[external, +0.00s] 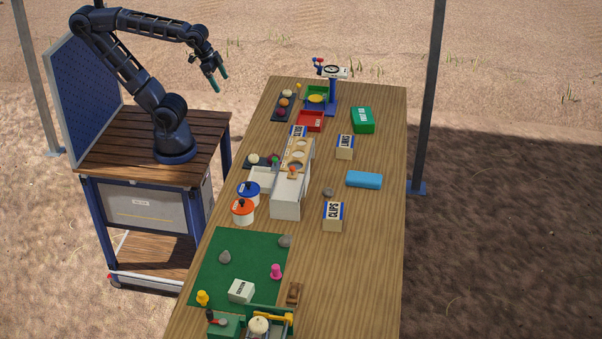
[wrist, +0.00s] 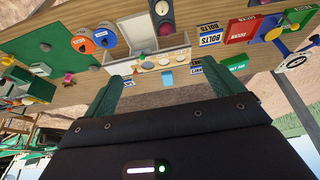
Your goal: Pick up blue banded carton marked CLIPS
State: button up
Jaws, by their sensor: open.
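The blue banded carton marked CLIPS (external: 333,216) stands upright on the wooden table, right of the middle in the external view. Its front is tan, with a white label and blue bands on top. My gripper (external: 219,82) is open and empty, raised in the air to the left of the table's far half, well away from the carton. In the wrist view my gripper (wrist: 160,72) shows its two green fingers spread apart with nothing between them.
Similar cartons marked LINKS (external: 344,153) and BOLTS (external: 298,131) stand farther back. The table in front of and right of the carton is clear.

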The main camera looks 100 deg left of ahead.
jog(key=n+g+h, duration=0.4)
jog(key=n, duration=1.4)
send_over(333, 210)
jog(key=a, duration=0.3)
notch_tip(333, 210, down, 27)
jog(key=shift+a+r, duration=0.1)
jog(key=shift+w+d+f+n, duration=0.2)
jog(key=shift+f+n, duration=0.1)
jog(key=shift+f, duration=0.2)
jog(key=x, duration=0.5)
jog(key=shift+s+d, duration=0.1)
jog(key=shift+s, duration=0.1)
jog(key=shift+h, duration=0.3)
jog(key=shift+a+x, duration=0.15)
jog(key=shift+x, duration=1.2)
jog(key=shift+a+x, duration=0.15)
jog(key=shift+x, duration=1.2)
jog(key=shift+s+f, duration=0.15)
jog(key=shift+f, duration=0.2)
